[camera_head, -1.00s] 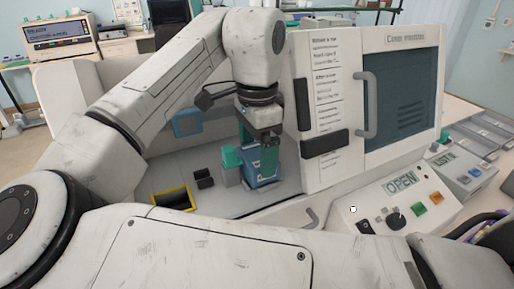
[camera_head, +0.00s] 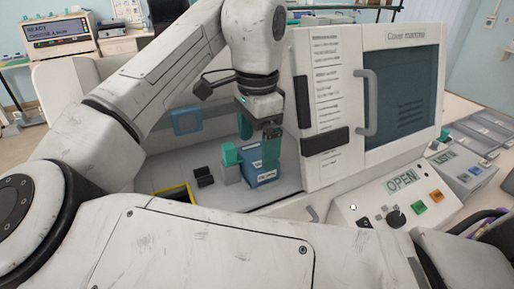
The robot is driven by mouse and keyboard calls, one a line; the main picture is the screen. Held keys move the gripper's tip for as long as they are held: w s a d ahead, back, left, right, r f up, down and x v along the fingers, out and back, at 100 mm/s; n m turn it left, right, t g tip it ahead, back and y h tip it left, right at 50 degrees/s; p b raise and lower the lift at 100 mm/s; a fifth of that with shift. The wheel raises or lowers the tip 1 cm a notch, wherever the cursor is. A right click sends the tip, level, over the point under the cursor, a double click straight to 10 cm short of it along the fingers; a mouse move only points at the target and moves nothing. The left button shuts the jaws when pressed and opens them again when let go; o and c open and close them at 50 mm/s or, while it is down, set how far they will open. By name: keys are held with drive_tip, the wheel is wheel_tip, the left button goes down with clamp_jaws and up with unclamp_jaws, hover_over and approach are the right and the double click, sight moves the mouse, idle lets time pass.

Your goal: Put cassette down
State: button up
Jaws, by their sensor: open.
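A blue cassette (camera_head: 263,175) with white labels sits on the floor of the white machine's open bay, close against a grey-and-teal block (camera_head: 231,163). My gripper (camera_head: 258,132) points down at the cassette's top. The gripper hides part of the cassette's top and back. I cannot tell whether the fingers touch it.
A small black block (camera_head: 203,177) and a yellow-edged dark tray (camera_head: 175,194) are left of the cassette. The machine's white door (camera_head: 318,110) stands close on the right. A control panel reading OPEN (camera_head: 400,182) is at front right. My arm crosses the foreground.

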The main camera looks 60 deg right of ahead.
sight(257, 155)
wheel_tip(257, 155, up, 10)
idle(0.4)
